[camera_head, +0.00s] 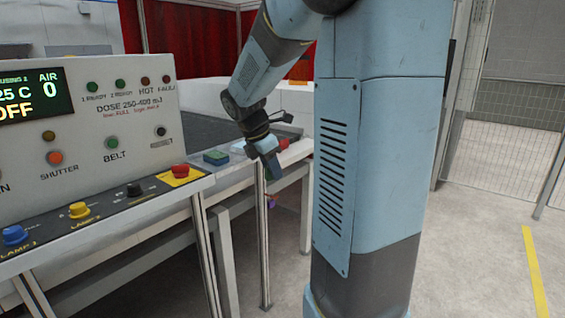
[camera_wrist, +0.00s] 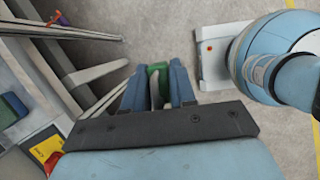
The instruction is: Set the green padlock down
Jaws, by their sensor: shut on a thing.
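My gripper (camera_wrist: 163,84) is shut on the green padlock (camera_wrist: 156,70), whose green body shows between the two blue fingers in the wrist view. Pale grey surfaces between the fingers may be part of it, but I cannot tell. In the head view my gripper (camera_head: 271,166) points down beside the front edge of the machine's table. The padlock cannot be made out there. In the wrist view, floor shows beyond the fingers.
A green-and-blue block (camera_head: 215,157) lies on the table ledge. A control panel (camera_head: 115,120) stands at left, with a red stop button (camera_head: 180,171) on its shelf. Table legs (camera_head: 263,245) stand below. Open floor (camera_head: 480,240) is at right.

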